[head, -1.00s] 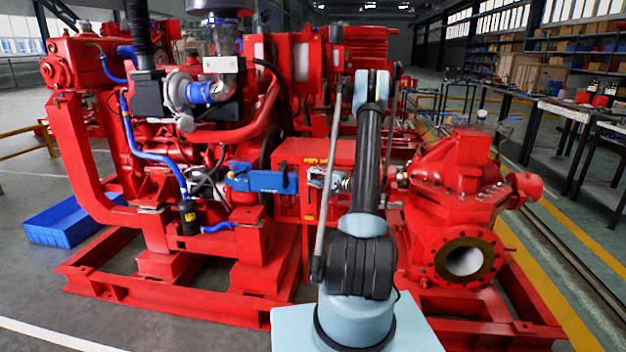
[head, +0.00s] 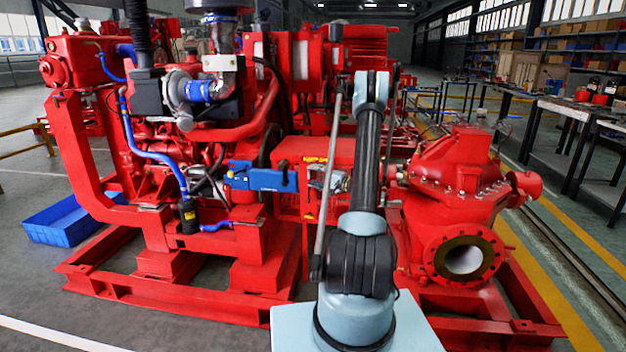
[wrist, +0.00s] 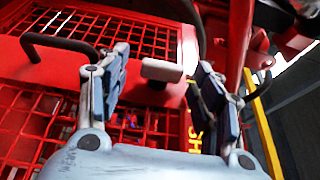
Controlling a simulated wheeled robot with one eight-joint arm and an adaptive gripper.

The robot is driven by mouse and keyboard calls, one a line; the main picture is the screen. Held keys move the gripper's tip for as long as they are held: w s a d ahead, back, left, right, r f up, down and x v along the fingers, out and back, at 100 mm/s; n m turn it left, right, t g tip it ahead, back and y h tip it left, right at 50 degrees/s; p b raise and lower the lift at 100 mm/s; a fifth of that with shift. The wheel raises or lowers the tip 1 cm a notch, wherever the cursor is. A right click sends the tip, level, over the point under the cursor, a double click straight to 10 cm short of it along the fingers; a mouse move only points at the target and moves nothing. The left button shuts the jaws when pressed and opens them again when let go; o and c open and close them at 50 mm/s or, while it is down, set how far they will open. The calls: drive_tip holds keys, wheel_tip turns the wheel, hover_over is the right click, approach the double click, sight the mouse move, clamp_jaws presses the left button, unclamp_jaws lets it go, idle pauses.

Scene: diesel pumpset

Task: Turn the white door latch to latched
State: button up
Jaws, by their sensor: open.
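The white latch (wrist: 161,70) is a small pale block on the red mesh door (wrist: 150,35), in the middle of the wrist view. It lies crosswise, its long side running left to right in the picture. My gripper (wrist: 160,78) is open, with one finger to the left of the latch and one to the right. Gaps show on both sides, so neither finger appears to touch it. In the head view my gripper (head: 328,180) is small, close to the red guard box (head: 290,152); I cannot make out the latch there.
A dark bar handle (wrist: 60,45) stands out from the mesh door, left of my gripper. A yellow rail (wrist: 265,130) runs at the right of the wrist view. The red pump (head: 465,200) stands right of my arm, and a blue tray (head: 70,220) lies on the floor at left.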

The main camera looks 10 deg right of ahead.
drive_tip(key=shift+s+d, duration=0.1)
drive_tip(key=v, duration=1.1)
drive_tip(key=shift+s+d, duration=0.2)
drive_tip(key=shift+d, duration=0.15)
